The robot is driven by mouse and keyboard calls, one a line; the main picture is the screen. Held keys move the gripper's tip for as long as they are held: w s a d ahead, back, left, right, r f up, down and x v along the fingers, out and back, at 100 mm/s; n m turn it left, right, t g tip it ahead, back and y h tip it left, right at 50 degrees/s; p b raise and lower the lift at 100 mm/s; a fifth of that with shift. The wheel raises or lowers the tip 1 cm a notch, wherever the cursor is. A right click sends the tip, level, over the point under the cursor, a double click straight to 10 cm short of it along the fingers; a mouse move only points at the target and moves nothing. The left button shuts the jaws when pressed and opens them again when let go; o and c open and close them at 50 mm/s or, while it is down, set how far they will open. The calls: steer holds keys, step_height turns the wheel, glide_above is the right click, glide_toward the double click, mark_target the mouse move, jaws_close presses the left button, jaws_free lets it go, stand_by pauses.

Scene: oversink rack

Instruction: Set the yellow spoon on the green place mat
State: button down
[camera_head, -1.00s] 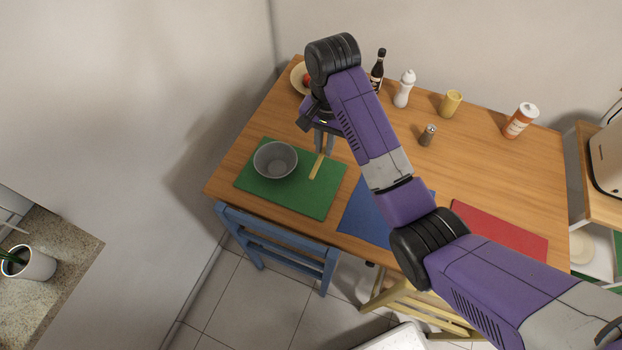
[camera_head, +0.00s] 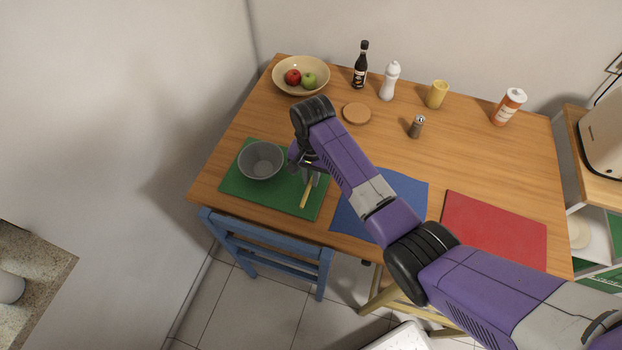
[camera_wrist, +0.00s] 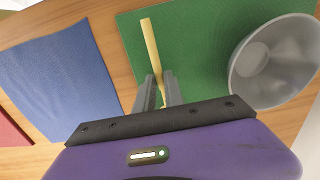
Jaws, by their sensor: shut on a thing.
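The yellow spoon (camera_head: 305,195) is in my gripper (camera_head: 311,178), over the right part of the green place mat (camera_head: 280,200). In the wrist view my gripper (camera_wrist: 159,92) is shut on the yellow spoon (camera_wrist: 150,45), whose handle points away over the green place mat (camera_wrist: 195,50). The spoon's other end is partly hidden by the fingers. I cannot tell whether the spoon touches the mat. A grey bowl (camera_head: 261,161) stands on the mat to the left of the gripper. It also shows at right in the wrist view (camera_wrist: 275,60).
A blue mat (camera_head: 400,190) and a red mat (camera_head: 490,230) lie to the right. A fruit bowl (camera_head: 301,76), a round coaster (camera_head: 357,113), a dark bottle (camera_head: 361,65) and shakers stand behind. A blue chair (camera_head: 270,258) is at the table's front edge.

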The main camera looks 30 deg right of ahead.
steer(key=shift+f, duration=0.7)
steer(key=shift+f, duration=0.2)
steer(key=c, duration=1.4)
jaws_free()
steer(key=shift+c, duration=0.2)
steer(key=shift+r, duration=0.1)
step_height(320, 180, up, 12)
steer(key=shift+r+b, duration=0.15)
steer(key=shift+b, duration=0.3)
steer(key=shift+d, duration=0.1)
